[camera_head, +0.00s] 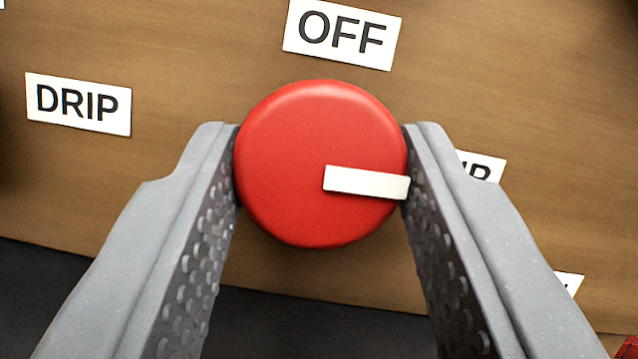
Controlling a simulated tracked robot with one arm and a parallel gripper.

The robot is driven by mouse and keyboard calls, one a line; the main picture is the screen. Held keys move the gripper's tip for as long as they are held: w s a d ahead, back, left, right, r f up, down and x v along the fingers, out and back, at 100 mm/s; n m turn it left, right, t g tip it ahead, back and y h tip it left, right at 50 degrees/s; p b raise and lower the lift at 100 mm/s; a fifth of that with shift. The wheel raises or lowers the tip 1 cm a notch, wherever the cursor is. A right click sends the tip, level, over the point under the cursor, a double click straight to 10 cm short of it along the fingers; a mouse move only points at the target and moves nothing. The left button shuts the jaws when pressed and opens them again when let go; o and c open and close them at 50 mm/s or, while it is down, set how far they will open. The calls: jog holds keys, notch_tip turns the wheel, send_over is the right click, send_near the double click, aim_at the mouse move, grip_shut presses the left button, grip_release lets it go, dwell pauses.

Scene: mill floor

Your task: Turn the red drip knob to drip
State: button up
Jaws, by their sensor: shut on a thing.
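The red drip knob (285,165) is round, with a white pointer bar (366,182) on its face. The bar runs from near the knob's middle to its right edge, pointing right and slightly down. My gripper (321,140) is shut on the knob, one grey finger against its left side and one against its right. A white DRIP label (78,103) is on the wooden panel to the left, and a white OFF label (343,34) is above the knob. The pointer faces a third label (484,167) on the right, mostly hidden behind my right finger.
The wooden panel (190,50) is slightly tilted in view. Another white label (570,283) shows partly at the lower right, its text mostly hidden. Below the panel's edge is a dark area (40,300). A bit of something red (628,348) shows in the bottom right corner.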

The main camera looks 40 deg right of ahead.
jog(key=shift+w+a+r+m+h+p, duration=0.15)
jog(key=shift+m+h+p, duration=0.3)
jog(key=shift+m, duration=0.35)
jog(key=shift+m+g+h+p, duration=0.25)
jog(key=shift+m+g+p, duration=0.15)
jog(key=shift+m, duration=0.3)
jog(key=o, duration=1)
jog(key=shift+f, duration=0.2)
jog(key=b+v, duration=0.6)
jog(key=v, duration=0.7)
jog(key=shift+s+a+f, duration=0.15)
jog(key=shift+s+a, duration=0.05)
jog(key=shift+s, duration=0.1)
